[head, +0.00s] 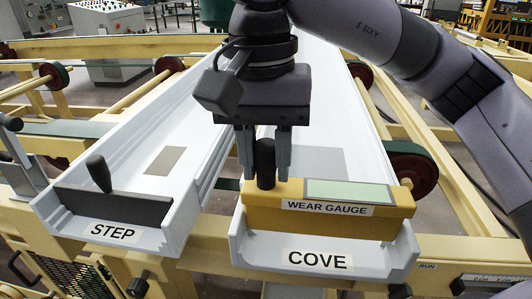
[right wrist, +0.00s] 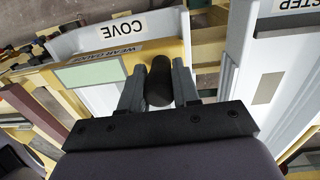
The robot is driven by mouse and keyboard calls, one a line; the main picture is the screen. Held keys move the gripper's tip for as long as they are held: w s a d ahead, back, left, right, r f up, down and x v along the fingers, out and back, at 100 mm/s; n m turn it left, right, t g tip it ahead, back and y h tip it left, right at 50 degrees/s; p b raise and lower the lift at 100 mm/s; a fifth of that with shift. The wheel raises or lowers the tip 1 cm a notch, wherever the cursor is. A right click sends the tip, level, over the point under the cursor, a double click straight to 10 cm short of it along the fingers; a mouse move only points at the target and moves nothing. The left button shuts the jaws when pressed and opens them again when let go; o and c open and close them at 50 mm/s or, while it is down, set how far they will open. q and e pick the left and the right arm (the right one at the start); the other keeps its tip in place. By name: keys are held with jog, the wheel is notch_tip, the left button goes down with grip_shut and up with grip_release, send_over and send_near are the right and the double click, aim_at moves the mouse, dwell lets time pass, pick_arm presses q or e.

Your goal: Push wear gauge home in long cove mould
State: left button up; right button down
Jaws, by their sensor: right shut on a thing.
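The yellow wear gauge (head: 330,224) with its pale green panel and label sits across the near end of the white cove mould (head: 400,255). Its black upright handle (head: 265,165) is between the fingers of my right gripper (head: 264,172), which is shut on it. In the right wrist view the handle (right wrist: 159,82) stands between the two fingers (right wrist: 158,90), and the gauge (right wrist: 95,70) lies beside the mould's COVE-labelled end (right wrist: 122,28). The gauge's underside and far side are hidden. My left gripper does not show.
The white step mould (head: 200,145) lies to the left, with a dark grey block and handle (head: 115,205) at its near end. Yellow frame rails and dark rollers (head: 410,170) surround the moulds. A control console (head: 110,35) stands at the back left.

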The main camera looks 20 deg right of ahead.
jog(key=shift+f+b, duration=0.9)
jog(key=shift+f, duration=0.3)
jog(key=c, duration=0.7)
grip_release()
jog(key=shift+c, duration=0.2)
notch_tip(320, 180, up, 7)
jog(key=shift+a+r+p, duration=0.1)
jog(key=shift+p, duration=0.75)
